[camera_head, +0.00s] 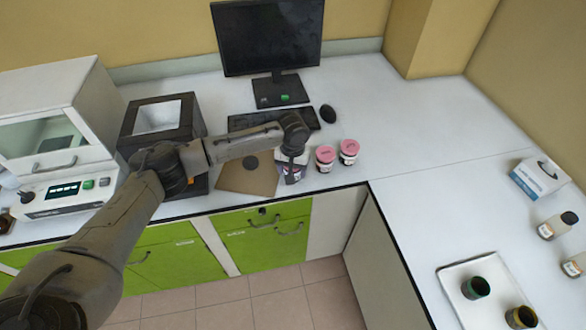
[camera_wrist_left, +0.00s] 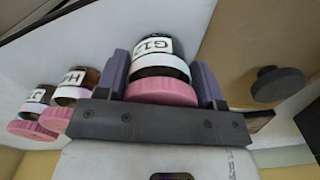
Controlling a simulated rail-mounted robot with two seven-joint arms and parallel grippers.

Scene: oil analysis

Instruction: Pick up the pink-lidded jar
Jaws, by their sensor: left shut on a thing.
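My left gripper (camera_head: 291,158) is at the front of the counter, over a jar that it mostly hides in the head view. In the left wrist view its two fingers (camera_wrist_left: 162,78) are shut on both sides of this pink-lidded jar (camera_wrist_left: 162,92), which has dark contents and a white label reading roughly "G12". Two more pink-lidded jars, a nearer one (camera_head: 325,158) and a farther one (camera_head: 348,151), stand to the right of the gripper. They also show at the left of the wrist view, apart from the fingers. I cannot tell whether the held jar touches the counter.
A brown board (camera_head: 246,180) with a dark round spot lies just left of the gripper. A keyboard (camera_head: 240,121), a mouse (camera_head: 327,113) and a monitor (camera_head: 268,38) are behind. A black box (camera_head: 162,120) stands left.

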